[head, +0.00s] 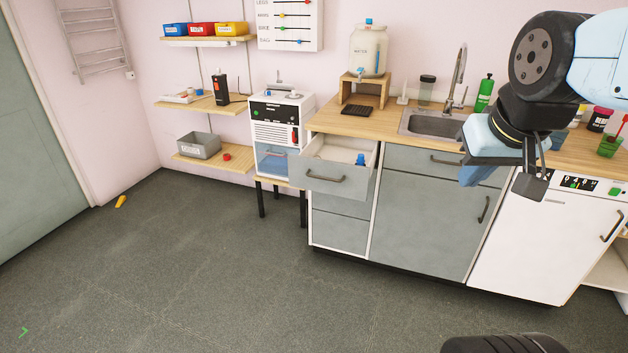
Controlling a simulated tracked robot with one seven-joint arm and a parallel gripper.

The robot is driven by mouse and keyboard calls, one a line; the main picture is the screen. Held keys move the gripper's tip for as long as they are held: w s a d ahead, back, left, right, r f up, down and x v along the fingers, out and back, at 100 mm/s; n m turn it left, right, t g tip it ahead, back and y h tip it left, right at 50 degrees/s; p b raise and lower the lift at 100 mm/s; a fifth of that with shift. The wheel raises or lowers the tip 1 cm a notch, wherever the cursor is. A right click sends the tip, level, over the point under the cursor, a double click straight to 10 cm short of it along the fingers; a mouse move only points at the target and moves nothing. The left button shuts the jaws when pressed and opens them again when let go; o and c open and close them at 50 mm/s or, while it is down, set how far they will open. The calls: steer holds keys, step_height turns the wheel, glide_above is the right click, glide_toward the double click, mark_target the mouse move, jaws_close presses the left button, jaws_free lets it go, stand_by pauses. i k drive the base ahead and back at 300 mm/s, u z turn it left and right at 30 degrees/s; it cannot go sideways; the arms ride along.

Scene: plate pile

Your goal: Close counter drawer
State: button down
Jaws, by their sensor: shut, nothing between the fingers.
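The counter drawer (322,180) is the top drawer at the left end of the grey counter. It is pulled out, with a dark bar handle on its front. A small blue item (360,159) shows inside it near the right side. My gripper (500,190) hangs at the upper right, in front of the counter and to the right of the drawer. It is shut and empty, and it appears apart from the drawer. The lower drawers (340,229) beneath are shut.
A grey cupboard door (425,222) and a white dishwasher-like appliance (540,240) stand right of the drawers. A white machine on a small stand (283,140) is close to the drawer's left. The floor (200,270) in front is clear, apart from a yellow item (121,201) at far left.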

mark_target(338, 174)
steer(key=z, duration=0.05)
steer(key=i, duration=1)
steer(key=u, duration=0.1)
